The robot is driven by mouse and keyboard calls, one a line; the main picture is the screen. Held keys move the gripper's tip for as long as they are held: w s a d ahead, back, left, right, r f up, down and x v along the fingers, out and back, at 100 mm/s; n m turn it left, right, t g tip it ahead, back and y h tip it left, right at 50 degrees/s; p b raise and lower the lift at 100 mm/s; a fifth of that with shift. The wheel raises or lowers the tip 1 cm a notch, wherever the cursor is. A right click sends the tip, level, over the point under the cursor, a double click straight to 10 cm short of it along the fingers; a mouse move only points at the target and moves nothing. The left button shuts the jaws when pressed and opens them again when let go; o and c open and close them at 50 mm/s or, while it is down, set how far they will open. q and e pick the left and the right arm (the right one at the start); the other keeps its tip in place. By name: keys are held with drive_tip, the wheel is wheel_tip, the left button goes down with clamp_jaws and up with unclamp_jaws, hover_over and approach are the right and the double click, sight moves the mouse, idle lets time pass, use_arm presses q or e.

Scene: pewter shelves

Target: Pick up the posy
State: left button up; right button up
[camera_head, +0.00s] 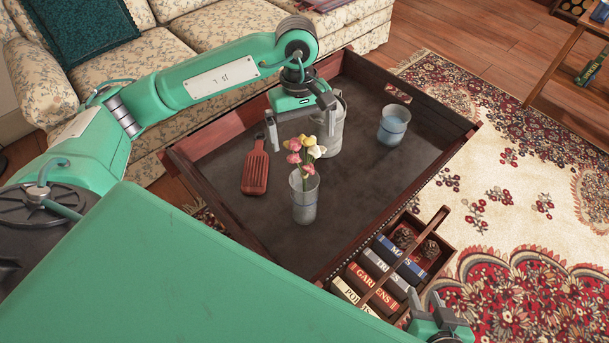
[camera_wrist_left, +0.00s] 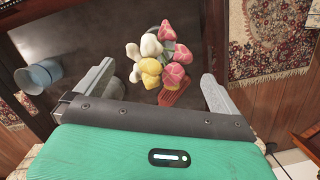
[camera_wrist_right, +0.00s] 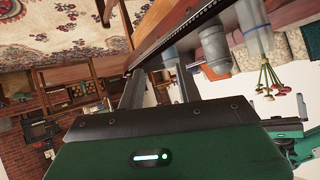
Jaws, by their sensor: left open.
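The posy (camera_head: 305,152), a bunch of pink, white and yellow flowers, stands in a clear glass vase (camera_head: 304,200) on the dark, high-rimmed table (camera_head: 225,225). My left gripper (camera_head: 301,128) is open above the flowers, with its fingers apart on either side. In the left wrist view the flower heads (camera_wrist_left: 160,58) show between the open fingers, and the stems are hidden. In the right wrist view the posy (camera_wrist_right: 283,89) appears inverted at the right. My right gripper (camera_head: 425,302) is low at the right, by the caddy, with its fingers apart and nothing between them.
A grey metal pitcher (camera_head: 331,135) stands just behind the posy, close to my left gripper. A red-brown slotted board (camera_head: 256,169) lies left of the vase. A bluish glass (camera_head: 393,125) stands at right. A wooden caddy (camera_head: 444,215) with several books is beside the table's near-right rim.

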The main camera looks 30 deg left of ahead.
sight(305, 151)
use_arm(q)
drive_tip(key=f, duration=0.3)
drive_tip(key=d+f, duration=0.1)
drive_tip(key=f, duration=0.1)
drive_tip(key=shift+s+f+b, duration=0.1)
drive_tip(key=shift+s+b, duration=0.2)
drive_tip(key=shift+s, duration=0.05)
drive_tip(key=c, duration=1)
